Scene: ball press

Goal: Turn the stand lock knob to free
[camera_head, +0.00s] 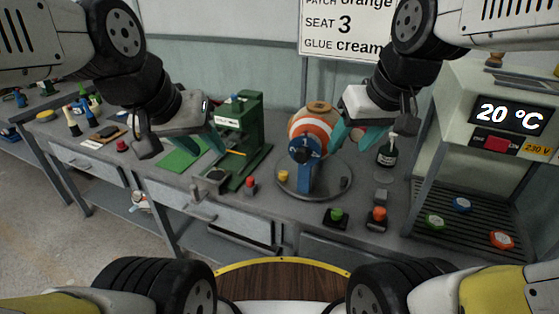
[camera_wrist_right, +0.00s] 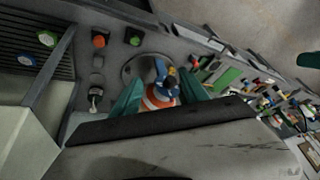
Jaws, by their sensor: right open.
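The blue stand (camera_head: 306,178) rises from a round grey base and carries an orange and white striped ball (camera_head: 311,118). A round blue knob (camera_head: 304,149) with pale markings is on the stand's front; its setting is too small to read. The right wrist view shows the stand (camera_wrist_right: 161,70) and the ball (camera_wrist_right: 158,98) between the fingers' line of sight. My right gripper (camera_head: 354,138) is open and empty beside the ball's right side, apart from the knob. My left gripper (camera_head: 212,138) hovers by the green press, left of the stand; its opening is unclear.
A green press (camera_head: 250,130) stands left of the stand. A red button (camera_head: 250,184), a green button (camera_head: 336,215) and an orange button (camera_head: 377,216) sit near the bench front. A dark bottle (camera_head: 387,152) stands right of the ball, before a heater rack (camera_head: 425,165).

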